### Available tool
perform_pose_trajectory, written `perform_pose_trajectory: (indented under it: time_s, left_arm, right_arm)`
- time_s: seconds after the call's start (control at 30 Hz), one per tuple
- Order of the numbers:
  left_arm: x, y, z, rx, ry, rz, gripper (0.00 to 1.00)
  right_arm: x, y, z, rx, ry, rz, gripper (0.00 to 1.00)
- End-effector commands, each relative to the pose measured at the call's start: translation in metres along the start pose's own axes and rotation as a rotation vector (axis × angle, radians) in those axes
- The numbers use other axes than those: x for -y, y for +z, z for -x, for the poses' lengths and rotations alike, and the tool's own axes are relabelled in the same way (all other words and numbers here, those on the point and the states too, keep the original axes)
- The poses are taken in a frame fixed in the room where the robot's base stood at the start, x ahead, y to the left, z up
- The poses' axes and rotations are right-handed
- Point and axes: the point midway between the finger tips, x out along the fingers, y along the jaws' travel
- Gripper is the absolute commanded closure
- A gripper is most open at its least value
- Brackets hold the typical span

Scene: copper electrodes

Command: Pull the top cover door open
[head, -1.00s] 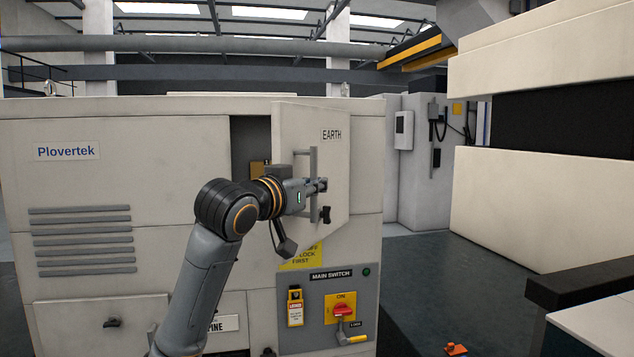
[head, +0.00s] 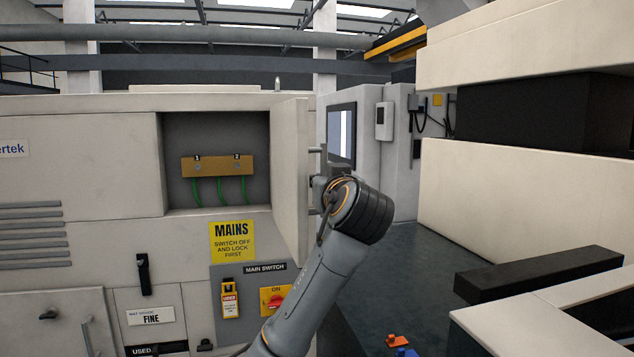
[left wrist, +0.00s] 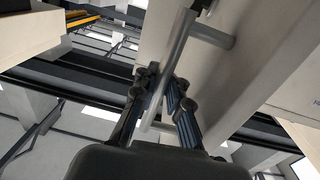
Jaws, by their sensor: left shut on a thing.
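The top cover door (head: 288,165) of the cream cabinet stands swung outward on its right side, seen nearly edge-on in the head view. The recess (head: 180,130) behind it is exposed, with a brass bar (head: 217,168) and green wires inside. My left gripper (head: 322,188) is at the door's outer face, shut on the grey bar handle (head: 323,158). In the left wrist view the fingers (left wrist: 165,95) close around the handle bar (left wrist: 178,45). The fingertips are partly hidden in the head view. My right gripper is not in view.
Below the recess are a yellow MAINS sign (head: 232,242) and a main switch (head: 275,301) with a red knob, close to my left arm. A cream machine with a dark ledge (head: 540,272) stands at the right. Open floor (head: 420,260) lies between.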

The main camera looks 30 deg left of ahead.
Motion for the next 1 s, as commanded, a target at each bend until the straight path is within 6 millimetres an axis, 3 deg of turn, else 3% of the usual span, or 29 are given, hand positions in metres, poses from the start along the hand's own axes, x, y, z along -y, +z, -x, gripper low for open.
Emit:
perform_pose_trajectory:
  time_s: [0.57, 0.6, 0.63, 1.0]
  left_arm:
    - [-0.007, 0.003, -0.002, 0.006, -0.026, -0.002, 1.0]
    - [-0.007, 0.003, -0.002, 0.006, -0.026, -0.002, 0.84]
    - [-0.007, 0.003, -0.002, 0.006, -0.026, -0.002, 0.78]
    - [-0.006, 0.001, 0.001, 0.002, -0.028, 0.0, 0.78]
  right_arm:
    - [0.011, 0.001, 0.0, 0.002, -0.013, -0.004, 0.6]
    - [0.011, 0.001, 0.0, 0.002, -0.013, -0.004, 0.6]
    - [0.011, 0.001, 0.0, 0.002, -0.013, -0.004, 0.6]
    - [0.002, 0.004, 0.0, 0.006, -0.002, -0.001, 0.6]
